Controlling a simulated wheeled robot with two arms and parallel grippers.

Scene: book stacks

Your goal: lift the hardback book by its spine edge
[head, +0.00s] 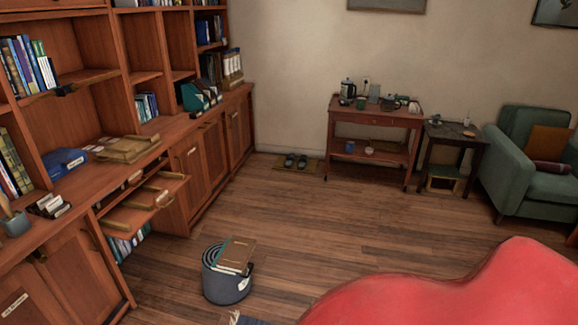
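A brown hardback book (237,252) lies flat on top of a round dark grey bin or stool (227,287) on the floor, left of centre. Another thin, teal-edged book or cover seems to lie under it. Which edge is the spine is too small to tell. Neither of my grippers shows in the head view.
A wooden bookcase (190,165) runs along the left, with a drawer (140,205) pulled out. A large red rounded surface (450,290) fills the lower right. A side table (375,116), a small dark table (455,133) and a green armchair (525,180) stand at the back. The middle floor is clear.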

